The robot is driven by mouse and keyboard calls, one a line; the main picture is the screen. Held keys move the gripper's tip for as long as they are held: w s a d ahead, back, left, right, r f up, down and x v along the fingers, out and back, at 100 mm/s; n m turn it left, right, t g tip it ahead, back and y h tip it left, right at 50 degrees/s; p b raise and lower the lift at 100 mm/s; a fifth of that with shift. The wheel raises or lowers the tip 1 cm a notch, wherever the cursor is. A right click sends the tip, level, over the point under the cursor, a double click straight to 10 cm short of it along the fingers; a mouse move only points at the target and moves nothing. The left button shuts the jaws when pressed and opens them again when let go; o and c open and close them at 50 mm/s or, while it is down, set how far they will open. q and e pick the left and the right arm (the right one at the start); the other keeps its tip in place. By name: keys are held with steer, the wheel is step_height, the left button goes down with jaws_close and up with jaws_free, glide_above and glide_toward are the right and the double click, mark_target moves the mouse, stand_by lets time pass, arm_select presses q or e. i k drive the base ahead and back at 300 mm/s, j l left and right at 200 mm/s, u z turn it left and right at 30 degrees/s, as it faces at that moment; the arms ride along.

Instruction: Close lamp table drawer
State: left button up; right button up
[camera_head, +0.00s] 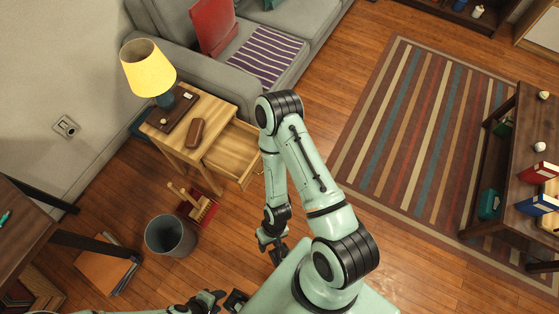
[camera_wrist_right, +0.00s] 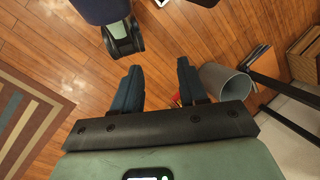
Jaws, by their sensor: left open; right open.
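The lamp table (camera_head: 222,108) is a light wooden side table against the sofa, with a yellow-shaded lamp (camera_head: 148,70) on it. Its drawer (camera_head: 232,152) is pulled out toward the lower right and looks empty; my right arm hides part of its right side. My right gripper (camera_head: 277,254) points down below the drawer, apart from it. In the right wrist view, my right gripper (camera_wrist_right: 158,88) is open with nothing between its fingers. My left gripper (camera_head: 236,300) is open at the bottom edge, away from the table.
A grey bin (camera_head: 170,238) and a red box with a wooden brush-like item (camera_head: 198,206) stand on the floor near the table. A brown case (camera_head: 196,132) lies on the tabletop. The sofa (camera_head: 210,85) is behind. A striped rug (camera_head: 425,130) lies to the right.

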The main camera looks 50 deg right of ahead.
mark_target(235, 155)
steer(key=z, duration=1.4)
